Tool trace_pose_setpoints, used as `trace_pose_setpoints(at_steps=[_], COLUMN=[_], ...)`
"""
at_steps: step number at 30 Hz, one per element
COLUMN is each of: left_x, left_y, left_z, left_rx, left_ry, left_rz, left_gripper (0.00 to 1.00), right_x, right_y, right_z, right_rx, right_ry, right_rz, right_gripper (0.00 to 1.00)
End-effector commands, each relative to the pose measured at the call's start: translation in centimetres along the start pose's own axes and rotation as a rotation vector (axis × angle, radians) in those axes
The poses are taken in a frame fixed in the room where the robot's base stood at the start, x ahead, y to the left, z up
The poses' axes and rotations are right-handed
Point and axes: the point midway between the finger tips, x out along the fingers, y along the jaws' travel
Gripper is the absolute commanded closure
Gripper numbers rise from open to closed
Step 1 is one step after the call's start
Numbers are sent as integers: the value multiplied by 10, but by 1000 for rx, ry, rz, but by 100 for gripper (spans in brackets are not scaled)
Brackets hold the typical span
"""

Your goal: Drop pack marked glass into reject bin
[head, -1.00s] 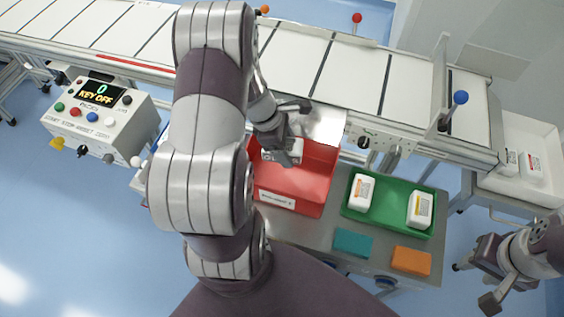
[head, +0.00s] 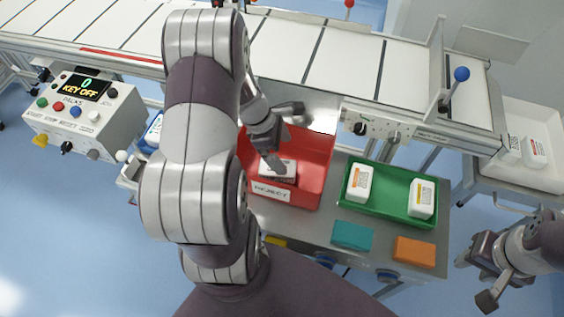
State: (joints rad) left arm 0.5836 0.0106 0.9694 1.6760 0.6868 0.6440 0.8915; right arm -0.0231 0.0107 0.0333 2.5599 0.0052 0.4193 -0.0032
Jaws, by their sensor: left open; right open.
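The red reject bin (head: 312,160), with a REJECT label on its front, stands on the grey bench below the conveyor. A white pack (head: 282,171) lies inside it near the front wall; its print is too small to read and part of it is hidden. My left gripper (head: 281,138) is open over the bin, one finger close above the pack; I cannot tell if they touch. My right gripper (head: 474,272) is open and empty at the lower right, away from the bench.
A green tray (head: 390,211) right of the bin holds two white packs. Teal (head: 352,235) and orange (head: 413,252) blocks lie in front. The conveyor (head: 345,68) runs behind. A control box (head: 85,118) reading KEY OFF stands left. A white bin (head: 545,180) at right holds packs.

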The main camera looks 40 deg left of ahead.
Motion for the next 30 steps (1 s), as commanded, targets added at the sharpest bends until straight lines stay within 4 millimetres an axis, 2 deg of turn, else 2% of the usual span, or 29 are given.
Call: trace_pose_setpoints(at_steps=[2, 5, 12, 18, 22, 30], left_x=[-2, -15, -80, -118, -126, -127], left_y=[0, 1, 1, 1, 1, 0], left_z=[0, 0, 0, 0, 0, 0], left_rx=[0, 0, -1, -1, -1, 0], left_ry=[0, 0, 1, 1, 0, 0], left_rz=[0, 3, 5, 2, 1, 0], left_gripper=[4, 4, 4, 4, 4, 4], right_x=[-1, -4, -16, -20, -20, -20], right_y=[0, 0, 0, 0, 0, 0], right_z=[0, 0, -2, -2, -2, -2], right_rx=[0, 0, 0, 0, 0, 0], right_ry=[0, 0, 0, 0, 0, 0], right_rz=[0, 0, 0, 0, 0, 0], right_gripper=[57, 57, 57, 57, 57, 57])
